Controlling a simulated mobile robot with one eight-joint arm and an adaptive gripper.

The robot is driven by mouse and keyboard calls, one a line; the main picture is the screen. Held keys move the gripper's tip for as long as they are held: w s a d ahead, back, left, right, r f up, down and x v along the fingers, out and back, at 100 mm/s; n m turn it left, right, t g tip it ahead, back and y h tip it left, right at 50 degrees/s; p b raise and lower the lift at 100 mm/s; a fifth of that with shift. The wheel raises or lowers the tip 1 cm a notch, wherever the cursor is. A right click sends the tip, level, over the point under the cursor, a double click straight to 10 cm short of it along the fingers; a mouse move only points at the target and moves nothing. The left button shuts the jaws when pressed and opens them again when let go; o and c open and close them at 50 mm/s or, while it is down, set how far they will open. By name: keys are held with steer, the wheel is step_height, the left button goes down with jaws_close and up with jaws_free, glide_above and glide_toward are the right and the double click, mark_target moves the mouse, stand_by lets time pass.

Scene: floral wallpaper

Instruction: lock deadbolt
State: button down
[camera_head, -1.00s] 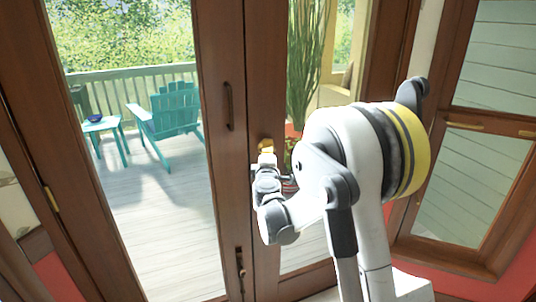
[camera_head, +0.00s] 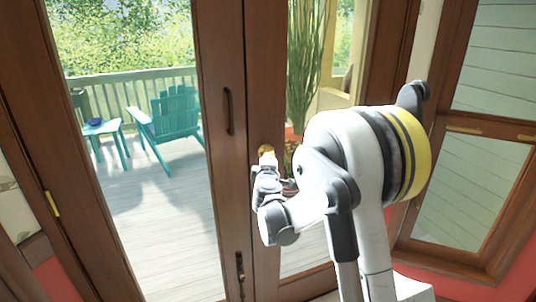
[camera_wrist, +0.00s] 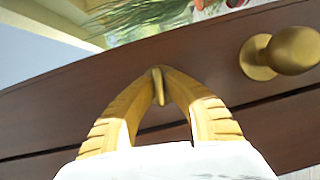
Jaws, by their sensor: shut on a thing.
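The deadbolt's thumb-turn (camera_wrist: 159,86) is a small brass tab on the brown door stile. In the wrist view, my gripper (camera_wrist: 163,76) has its two yellow ridged fingers closed together at the tips, with the tab between them. A round brass door knob (camera_wrist: 285,52) sits on the same stile to the right, apart from the fingers. In the head view, my gripper (camera_head: 266,152) is at the door stile, and the tab is hidden there. Whether the bolt is thrown does not show.
The wooden double door (camera_head: 223,190) has large glass panes. A dark pull handle (camera_head: 229,111) and a lower bolt (camera_head: 240,270) are on the left leaf. Beyond the glass are a teal chair (camera_head: 165,120) and a small table. A wood-framed window (camera_head: 465,190) stands at right.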

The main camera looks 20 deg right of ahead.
steer(key=m+p, duration=0.1)
steer(key=m+g+y+p, duration=0.1)
steer(key=m, duration=0.1)
steer(key=shift+r+m, duration=0.2)
steer(key=shift+m, duration=0.1)
steer(key=m+g+y+p, duration=0.1)
steer(key=m+p, duration=0.1)
steer(key=m, duration=0.1)
steer(key=shift+y+p, duration=0.3)
steer(key=shift+y, duration=0.1)
steer(key=m+y+p, duration=0.1)
steer(key=m+y, duration=0.1)
steer(key=m, duration=0.1)
steer(key=shift+g, duration=0.4)
steer(key=shift+f+m+y+p, duration=0.15)
steer(key=shift+m+y+p, duration=0.2)
steer(key=shift+m+y, duration=0.8)
steer(key=shift+m, duration=0.35)
steer(key=c, duration=1.5)
jaws_free()
